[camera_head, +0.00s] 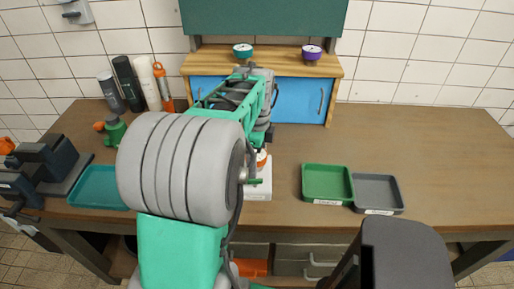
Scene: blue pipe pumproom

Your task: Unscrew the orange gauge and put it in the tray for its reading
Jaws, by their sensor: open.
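The orange gauge (262,159) shows only in part, as an orange and white piece behind my arm. It is above a white block (258,191) on the workbench, and a small green lever-like part (254,181) is in front of that block. My gripper (265,147) is open, at or just above the gauge, and mostly hidden by my arm. I cannot tell whether its fingers touch the gauge. A green tray (327,199) and a grey tray (379,211) with white labels stand to the right. A teal tray (92,203) lies at the left. The trays look empty.
A wooden shelf with blue doors (300,99) stands at the back, bearing a teal gauge (243,51) and a purple gauge (311,52). Dark cylinders (127,83) stand at the back left. A dark vise-like device (45,165) is far left. The bench's right side is clear.

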